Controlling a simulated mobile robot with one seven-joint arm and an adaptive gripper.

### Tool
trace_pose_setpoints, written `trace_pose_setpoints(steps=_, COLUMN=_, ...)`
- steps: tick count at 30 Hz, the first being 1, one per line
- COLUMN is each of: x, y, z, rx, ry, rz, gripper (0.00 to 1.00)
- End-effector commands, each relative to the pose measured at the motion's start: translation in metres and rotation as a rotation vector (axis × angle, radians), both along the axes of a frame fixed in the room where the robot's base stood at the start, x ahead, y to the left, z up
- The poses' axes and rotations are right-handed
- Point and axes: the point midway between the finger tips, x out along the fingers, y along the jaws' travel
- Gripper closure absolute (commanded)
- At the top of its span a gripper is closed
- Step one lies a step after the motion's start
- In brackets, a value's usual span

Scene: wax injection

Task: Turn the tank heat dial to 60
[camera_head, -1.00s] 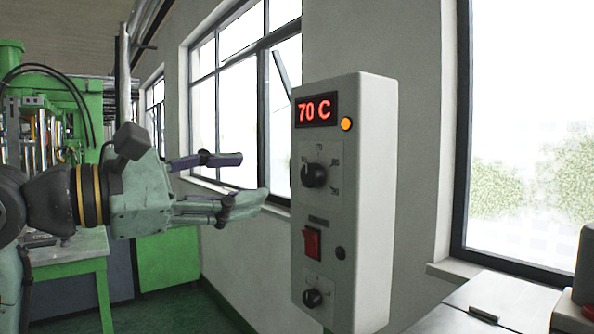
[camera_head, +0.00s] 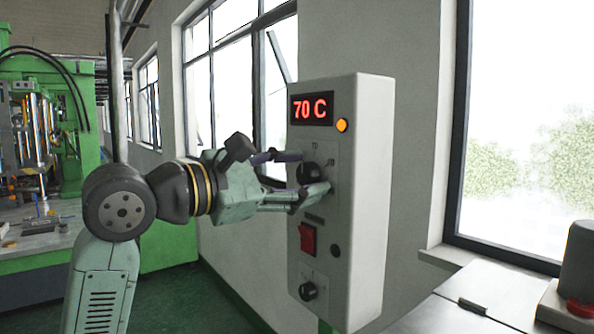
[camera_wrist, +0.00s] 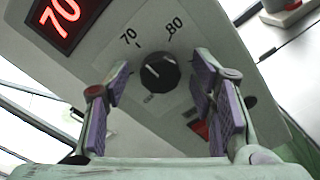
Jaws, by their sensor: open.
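The tank heat dial (camera_head: 308,173) is a round black knob on the front of a grey control box (camera_head: 370,200). In the wrist view the dial (camera_wrist: 159,72) has a scale with 70 and 80 readable; a third mark below is too small to read. The red display (camera_head: 312,108) above reads 70 C. My gripper (camera_head: 307,172) is at the box front with its fingers on either side of the dial. In the wrist view the open fingers (camera_wrist: 160,92) stand left and right of the dial, with gaps to it. I cannot tell whether they touch the panel.
Below the dial are a red switch (camera_head: 308,238) and a smaller black knob (camera_head: 308,291). An orange lamp (camera_head: 342,125) is beside the display. A light-topped bench (camera_head: 480,305) stands at the right, and a green machine (camera_head: 70,110) at the left.

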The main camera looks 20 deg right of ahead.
Motion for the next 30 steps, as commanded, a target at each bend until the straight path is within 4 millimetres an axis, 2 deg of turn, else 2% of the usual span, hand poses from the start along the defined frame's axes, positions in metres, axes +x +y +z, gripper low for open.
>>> trace_pose_setpoints(steps=5, x=-0.0001, y=0.0001, z=-0.0004, rx=0.0, ry=0.0, rz=0.0, gripper=0.49)
trace_pose_setpoints(steps=26, x=-0.0003, y=0.0002, z=-0.0003, rx=0.001, ry=0.0, rz=-0.001, gripper=0.96)
trace_pose_setpoints(steps=30, x=-0.0003, y=0.0002, z=-0.0005, rx=-0.001, ry=0.004, rz=-0.001, gripper=0.97)
